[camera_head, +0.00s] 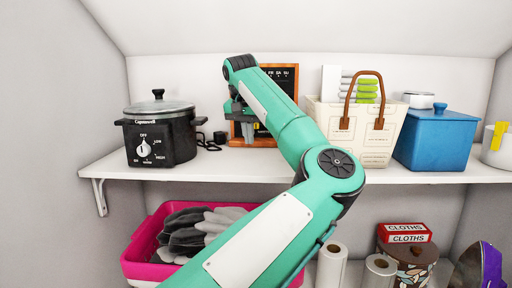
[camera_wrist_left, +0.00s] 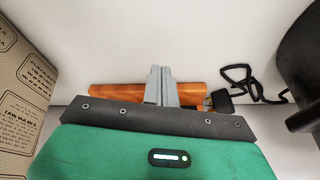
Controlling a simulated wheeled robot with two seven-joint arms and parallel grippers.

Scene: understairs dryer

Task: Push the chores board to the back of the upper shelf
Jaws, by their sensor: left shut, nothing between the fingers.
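The chores board (camera_head: 290,82) is a dark board in an orange-brown wooden frame. It stands on the upper shelf (camera_head: 255,172), with the back wall behind it. My left arm covers much of it in the head view. In the left wrist view a strip of its wooden frame (camera_wrist_left: 192,92) shows behind the fingers. My left gripper (camera_head: 240,137) is shut and empty, in front of the board's lower left part. It also shows in the left wrist view (camera_wrist_left: 160,75), with fingertips over the frame. I cannot tell whether they touch it. My right gripper is not in view.
A black slow cooker (camera_head: 160,130) with a cord stands left of the board. A cream basket (camera_head: 352,128) and a blue bin (camera_head: 436,138) stand to its right. A pink bin (camera_head: 150,240) and paper rolls (camera_head: 332,264) are below.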

